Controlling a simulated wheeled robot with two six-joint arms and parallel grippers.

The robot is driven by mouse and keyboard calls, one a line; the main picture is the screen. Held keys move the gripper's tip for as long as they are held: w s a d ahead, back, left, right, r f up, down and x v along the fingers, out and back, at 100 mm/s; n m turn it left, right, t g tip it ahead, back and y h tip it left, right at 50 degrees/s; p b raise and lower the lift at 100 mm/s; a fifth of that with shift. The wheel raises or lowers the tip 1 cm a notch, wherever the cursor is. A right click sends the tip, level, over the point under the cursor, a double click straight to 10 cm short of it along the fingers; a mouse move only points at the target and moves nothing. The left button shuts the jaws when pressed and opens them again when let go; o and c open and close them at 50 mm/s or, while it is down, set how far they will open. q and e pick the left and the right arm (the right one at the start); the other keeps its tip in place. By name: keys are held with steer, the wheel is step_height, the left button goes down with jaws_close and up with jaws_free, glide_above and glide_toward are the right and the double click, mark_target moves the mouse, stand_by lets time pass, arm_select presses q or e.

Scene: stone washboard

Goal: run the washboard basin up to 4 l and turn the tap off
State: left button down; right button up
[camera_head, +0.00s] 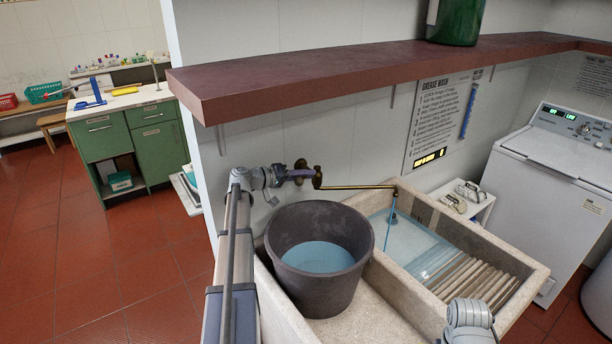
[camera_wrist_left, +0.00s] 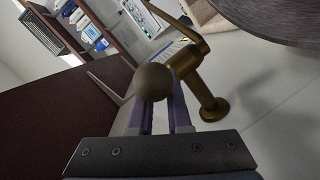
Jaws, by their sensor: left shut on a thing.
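The brass tap (camera_head: 317,180) sticks out of the wall, its long spout reaching right over the stone washboard basin (camera_head: 528,268). A thin blue stream of water (camera_head: 388,234) falls from the spout end into the basin. Pale blue water (camera_head: 400,240) stands in the basin and meets the ribbed washboard slope (camera_head: 468,280). My left gripper (camera_head: 301,172) is at the tap's handle. In the left wrist view its purple fingers (camera_wrist_left: 160,112) are shut on the round tap knob (camera_wrist_left: 153,82). The tap body (camera_wrist_left: 200,85) shows beside it. No readable litre mark shows.
A dark bucket (camera_head: 302,258) holding water stands on the stone left of the basin. A red-brown shelf (camera_head: 350,75) overhangs the tap. A wall notice (camera_head: 437,120) hangs behind, and a white washing machine (camera_head: 550,170) stands at right. Part of my right arm shows at bottom right.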

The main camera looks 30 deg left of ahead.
arm_select(q)
steer(key=shift+s+d+f, duration=0.15)
steer(key=shift+f, duration=0.05)
steer(key=c, duration=1.1)
jaws_free()
steer(key=shift+o, duration=0.9)
steer(key=p+v, duration=0.1)
steer(key=v, duration=0.6)
steer(key=shift+s+a+p, duration=0.25)
steer(key=shift+a+p, duration=0.1)
steer(key=shift+p, duration=0.05)
steer(key=shift+r, duration=0.15)
steer(key=shift+c, duration=0.3)
